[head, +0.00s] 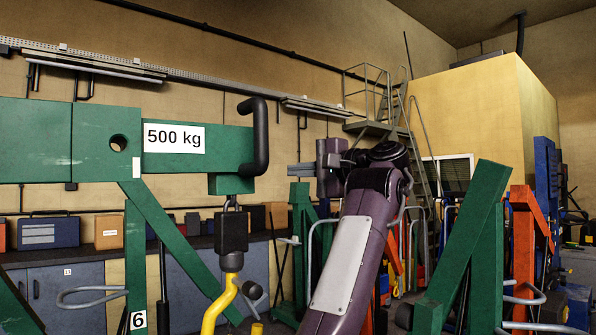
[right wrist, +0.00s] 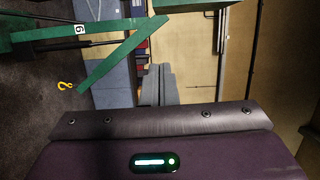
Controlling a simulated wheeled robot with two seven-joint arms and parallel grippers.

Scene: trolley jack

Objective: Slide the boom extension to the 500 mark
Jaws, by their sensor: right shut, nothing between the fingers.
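The green boom (head: 40,140) runs in from the left in the head view. Its extension (head: 225,150) bears a "500 kg" label (head: 174,137) and ends in a black handle (head: 262,140). A round hole (head: 118,143) and a small white mark (head: 137,167) show left of the label. A yellow hook (head: 222,300) hangs from a black block under the extension. My right gripper (head: 292,170) is right of the handle, apart from it in the picture, shut and empty. Its shut fingers (right wrist: 158,85) show in the right wrist view. My left gripper is out of view.
Green jack legs (head: 470,250) stand at the right, near my right arm. An orange frame (head: 525,230) is beyond them. A workbench with cabinets (head: 70,285) lines the back wall.

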